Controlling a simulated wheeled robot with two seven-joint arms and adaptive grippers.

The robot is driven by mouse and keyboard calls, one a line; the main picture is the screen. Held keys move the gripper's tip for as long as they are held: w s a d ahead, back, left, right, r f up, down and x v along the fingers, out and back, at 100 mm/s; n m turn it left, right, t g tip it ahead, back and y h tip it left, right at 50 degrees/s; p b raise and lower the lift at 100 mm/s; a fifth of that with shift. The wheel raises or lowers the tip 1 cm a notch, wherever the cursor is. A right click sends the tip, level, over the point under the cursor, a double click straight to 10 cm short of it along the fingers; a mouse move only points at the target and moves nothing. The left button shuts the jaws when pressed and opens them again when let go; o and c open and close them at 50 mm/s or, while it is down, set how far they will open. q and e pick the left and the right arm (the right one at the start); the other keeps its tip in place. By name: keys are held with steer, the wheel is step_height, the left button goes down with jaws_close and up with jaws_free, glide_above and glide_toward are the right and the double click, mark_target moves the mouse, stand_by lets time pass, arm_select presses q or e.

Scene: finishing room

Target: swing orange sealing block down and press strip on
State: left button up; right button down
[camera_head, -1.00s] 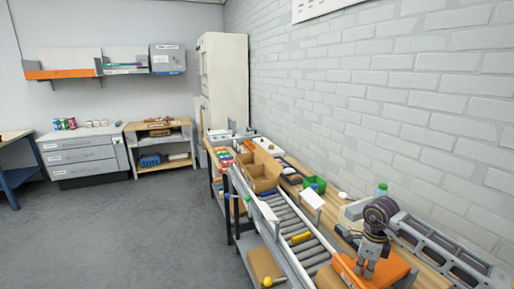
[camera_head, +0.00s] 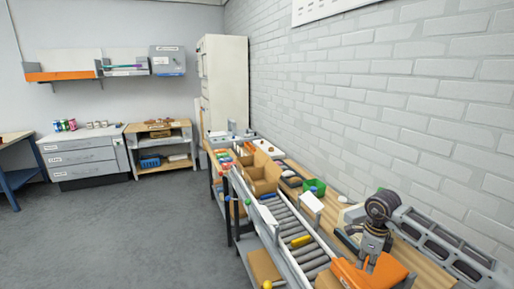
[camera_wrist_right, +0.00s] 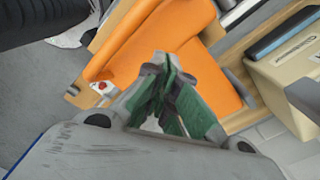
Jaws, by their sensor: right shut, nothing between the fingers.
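The orange sealing block (camera_head: 398,272) is at the lower right of the head view, beside the roller conveyor. It fills the upper middle of the right wrist view (camera_wrist_right: 165,28) as a broad, rounded orange body. My right gripper (camera_head: 366,268) is directly over the block in the head view. In the right wrist view its green-padded fingers (camera_wrist_right: 168,68) are closed together with nothing between them, and their tips overlap the orange surface. I cannot tell whether they touch it. I cannot make out the strip. My left gripper is not in view.
The roller conveyor (camera_head: 290,228) runs along the bench, with a yellow cylinder (camera_head: 301,241) on it. A cardboard box (camera_head: 262,178) and a green bin (camera_head: 315,187) stand farther back. The brick wall bounds the right side. Grey floor (camera_head: 150,235) is clear at left.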

steer(key=shift+r+p, duration=0.55)
steer(key=shift+r, duration=0.65)
